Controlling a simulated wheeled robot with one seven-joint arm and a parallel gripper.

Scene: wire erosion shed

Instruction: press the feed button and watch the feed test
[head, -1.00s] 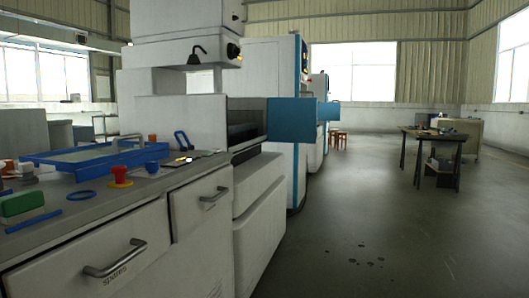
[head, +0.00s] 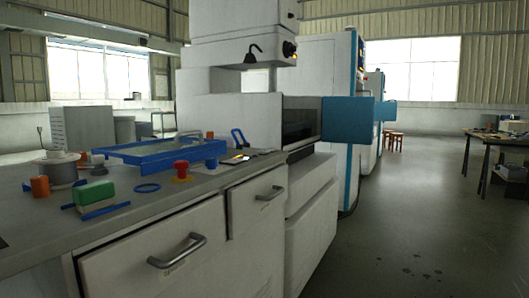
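My gripper is not in view. I cannot make out which part is the feed button. A small black and orange control (head: 290,49) sits on the right side of the white machine's head (head: 225,45). The machine stands behind the bench, with a blue panel (head: 348,121) at its right. No label on either the knob or the control can be read.
The bench (head: 150,245) with drawers fills the lower left. On it are a blue frame (head: 160,150), a green block (head: 95,193), an orange cylinder (head: 40,187) and a spool (head: 58,168). Open floor (head: 410,220) lies right. A dark table (head: 495,140) stands far right.

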